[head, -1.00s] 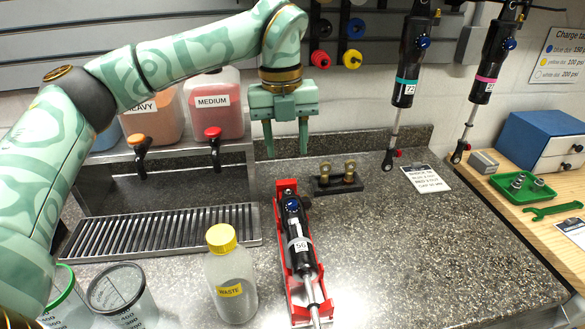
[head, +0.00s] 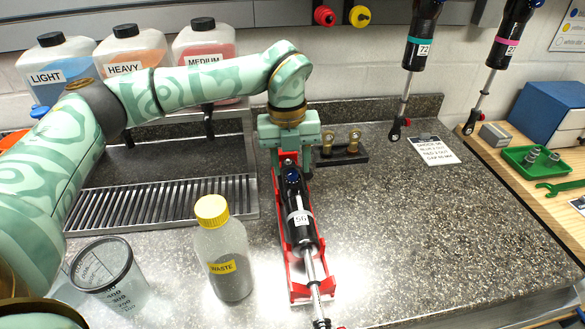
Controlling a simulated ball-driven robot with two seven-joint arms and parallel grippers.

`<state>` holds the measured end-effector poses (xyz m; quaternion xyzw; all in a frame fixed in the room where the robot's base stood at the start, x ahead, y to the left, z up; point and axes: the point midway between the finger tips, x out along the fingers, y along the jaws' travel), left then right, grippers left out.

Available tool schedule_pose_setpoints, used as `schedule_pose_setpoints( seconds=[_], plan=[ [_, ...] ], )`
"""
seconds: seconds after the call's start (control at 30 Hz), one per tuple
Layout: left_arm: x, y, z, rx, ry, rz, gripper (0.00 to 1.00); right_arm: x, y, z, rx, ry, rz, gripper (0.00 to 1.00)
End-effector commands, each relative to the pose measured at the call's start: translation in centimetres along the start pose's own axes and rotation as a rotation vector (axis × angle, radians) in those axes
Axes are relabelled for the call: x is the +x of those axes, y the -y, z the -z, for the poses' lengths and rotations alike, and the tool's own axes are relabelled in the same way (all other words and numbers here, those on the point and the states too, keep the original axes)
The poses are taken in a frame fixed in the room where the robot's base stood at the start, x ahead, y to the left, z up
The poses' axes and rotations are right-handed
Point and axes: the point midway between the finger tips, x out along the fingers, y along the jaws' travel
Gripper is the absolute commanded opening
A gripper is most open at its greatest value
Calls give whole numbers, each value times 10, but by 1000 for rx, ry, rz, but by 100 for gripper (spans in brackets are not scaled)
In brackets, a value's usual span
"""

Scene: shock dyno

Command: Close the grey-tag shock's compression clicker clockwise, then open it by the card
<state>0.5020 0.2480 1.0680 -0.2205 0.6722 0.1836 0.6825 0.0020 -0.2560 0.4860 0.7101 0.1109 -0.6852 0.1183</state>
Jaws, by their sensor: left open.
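The grey-tag shock (head: 307,238) is black with a grey band marked 56 and lies in a red cradle (head: 286,268) on the counter. A blue knob (head: 292,174) shows near its far end. My left gripper (head: 290,158) is open at the far end of the shock, pointing down. Its fingers are mostly hidden by the gripper body and the cradle, so I cannot tell if they touch the shock. The card (head: 433,150) lies flat on the counter to the right, its writing too small to read surely. My right gripper is out of view.
A yellow-capped waste bottle (head: 222,255) and a clear measuring cup (head: 108,280) stand left of the cradle. A small black block with brass fittings (head: 341,154) sits right of my gripper. Two shocks (head: 422,40) hang at the back right.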

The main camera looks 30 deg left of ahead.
Motion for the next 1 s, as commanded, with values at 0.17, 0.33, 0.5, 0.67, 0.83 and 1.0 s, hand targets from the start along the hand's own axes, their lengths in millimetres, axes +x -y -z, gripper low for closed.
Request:
schedule_pose_setpoints(
  seconds=[0.17, 0.33, 0.5, 0.67, 0.83, 1.0],
  plan=[
    [12, 0, 0, 1, 0, 0, 43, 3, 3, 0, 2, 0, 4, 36],
    [13, 0, 0, 1, 1, 1, 43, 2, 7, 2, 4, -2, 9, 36],
    [12, 0, 0, 1, 1, 1, 21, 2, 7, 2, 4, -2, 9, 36],
    [12, 0, 0, 1, 1, 1, 0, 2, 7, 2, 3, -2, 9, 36],
    [12, 0, 0, 10, 1, 1, 0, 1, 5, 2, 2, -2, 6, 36],
    [9, 1, 0, 59, 2, 2, 0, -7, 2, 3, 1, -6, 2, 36]
  ],
)
